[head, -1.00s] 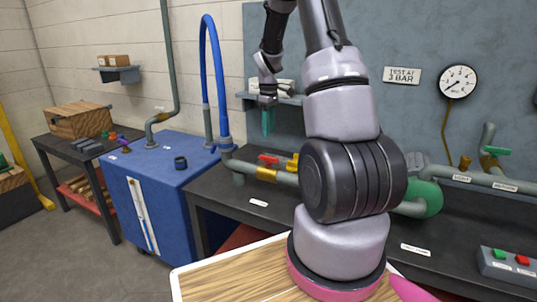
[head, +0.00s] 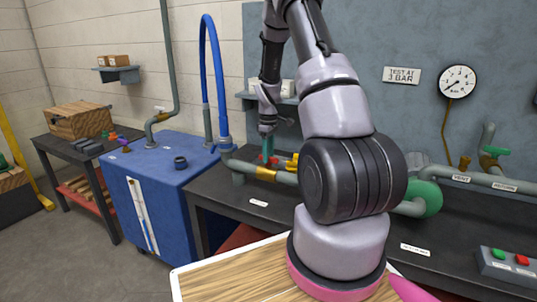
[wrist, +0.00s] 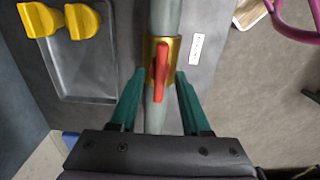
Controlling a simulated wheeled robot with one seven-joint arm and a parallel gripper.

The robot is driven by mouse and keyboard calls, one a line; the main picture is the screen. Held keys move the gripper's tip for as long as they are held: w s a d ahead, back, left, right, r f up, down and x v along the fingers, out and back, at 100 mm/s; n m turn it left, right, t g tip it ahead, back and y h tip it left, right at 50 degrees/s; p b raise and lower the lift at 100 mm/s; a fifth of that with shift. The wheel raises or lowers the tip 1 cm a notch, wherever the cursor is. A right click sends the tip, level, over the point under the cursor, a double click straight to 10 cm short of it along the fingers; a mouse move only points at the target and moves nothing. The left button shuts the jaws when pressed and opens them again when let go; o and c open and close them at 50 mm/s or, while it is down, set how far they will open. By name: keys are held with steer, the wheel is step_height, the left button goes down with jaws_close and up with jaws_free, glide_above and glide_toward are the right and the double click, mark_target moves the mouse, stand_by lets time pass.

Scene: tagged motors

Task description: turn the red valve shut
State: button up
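The red valve handle (wrist: 161,68) sits on a brass valve body (wrist: 174,50) in a grey-green pipe. It lies nearly in line with the pipe. In the head view, the brass body (head: 266,174) shows at the pipe's left part, with the red handle (head: 262,160) partly hidden by the fingers. My gripper (wrist: 158,84) has two teal fingers, spread apart and empty, one on each side of the pipe and handle. The handle is apart from both fingers. In the head view, my gripper (head: 268,157) points down over the valve from above.
Yellow knobs (wrist: 82,20) lie on a metal tray (wrist: 85,88) left of the pipe in the wrist view. A green pump (head: 428,198) and a button box (head: 508,263) are to the right. A blue cabinet (head: 170,185) with an arching hose stands left.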

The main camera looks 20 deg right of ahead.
jaws_close()
steer(key=shift+m, duration=0.3)
steer(key=m, duration=0.3)
steer(key=shift+m, duration=0.4)
steer(key=m, duration=1.3)
steer(key=shift+m, duration=0.4)
